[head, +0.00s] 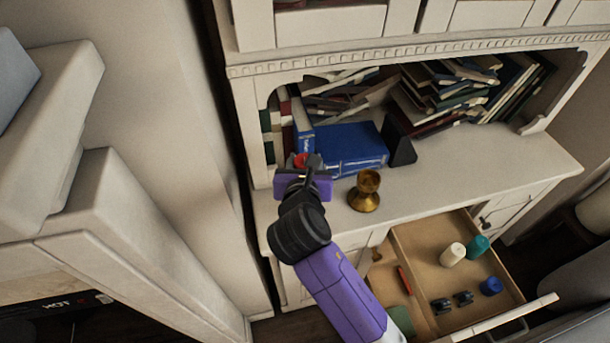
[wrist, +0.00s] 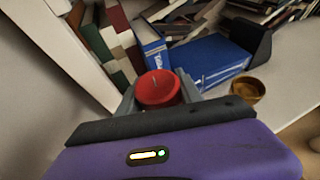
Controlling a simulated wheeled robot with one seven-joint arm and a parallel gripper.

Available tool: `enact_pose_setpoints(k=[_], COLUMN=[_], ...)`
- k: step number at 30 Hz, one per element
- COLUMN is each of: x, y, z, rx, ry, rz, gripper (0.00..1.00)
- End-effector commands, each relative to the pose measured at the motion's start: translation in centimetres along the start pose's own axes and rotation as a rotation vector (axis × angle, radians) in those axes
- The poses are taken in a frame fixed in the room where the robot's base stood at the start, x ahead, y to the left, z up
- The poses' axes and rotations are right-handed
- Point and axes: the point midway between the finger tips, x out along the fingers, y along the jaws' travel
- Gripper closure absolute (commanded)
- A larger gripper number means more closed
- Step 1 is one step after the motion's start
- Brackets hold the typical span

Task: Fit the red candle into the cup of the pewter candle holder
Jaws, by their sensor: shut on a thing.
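My gripper (head: 304,168) is over the left part of the cabinet's counter. It is shut on the red candle (wrist: 157,88), which stands between the two grey fingers with its wick up. A bit of the red candle (head: 300,159) also shows in the head view. I see no holder that is clearly pewter, and what lies under the candle is hidden. A brass-coloured goblet-shaped holder (head: 366,191) stands upright on the counter to the right of my gripper. It also shows in the wrist view (wrist: 248,90), at right, apart from the candle.
A blue book (head: 350,148) lies behind my gripper, with a black bookend (head: 398,145) beside it. Books fill the shelf behind. An open drawer (head: 428,250) below holds a white candle (head: 453,254), a teal one (head: 478,246) and small items. The counter's right is clear.

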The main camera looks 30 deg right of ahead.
Motion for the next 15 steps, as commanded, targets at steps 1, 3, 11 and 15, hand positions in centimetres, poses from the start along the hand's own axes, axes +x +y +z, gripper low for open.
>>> enact_pose_setpoints(k=[1, 3, 11, 15], x=[0.2, 0.3, 1.4, 1.9], y=[0.0, 0.0, 0.0, 0.0], z=[-0.3, -0.6, -3.4, -4.5], rx=[0.000, 0.001, -0.002, -0.001], ry=[0.000, -0.001, 0.002, 0.000], rz=[-0.001, 0.000, -0.001, 0.000], gripper=[1.00, 1.00, 1.00, 1.00])
